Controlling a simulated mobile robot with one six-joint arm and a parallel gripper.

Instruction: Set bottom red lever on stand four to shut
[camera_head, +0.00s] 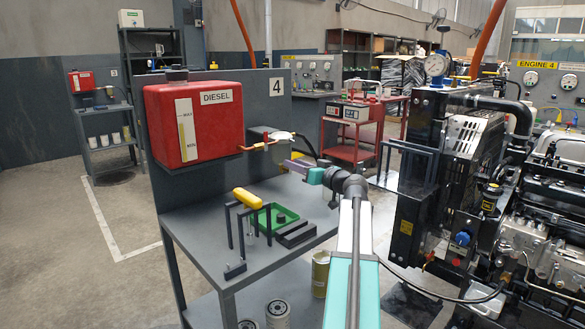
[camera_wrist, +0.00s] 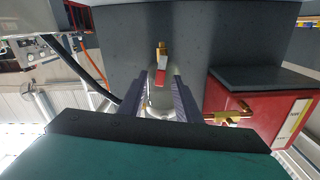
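Stand four (camera_head: 230,110) is a dark panel with a number 4 sign, carrying a red diesel tank (camera_head: 190,130) on its left. In the wrist view, a small brass valve with a red lever (camera_wrist: 160,76) appears between my fingers, at a clear cylinder. Another brass valve with a red lever (camera_wrist: 230,117) sticks out from the tank (camera_wrist: 245,100); it also shows in the head view (camera_head: 262,145). My gripper (camera_head: 290,164) is right of the tank outlet, fingers apart on either side of the lever in the wrist view (camera_wrist: 161,82). Contact cannot be told.
A large engine (camera_head: 470,180) stands at the right. A dark hose (camera_wrist: 80,65) runs left of my gripper. Floor at the left is open.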

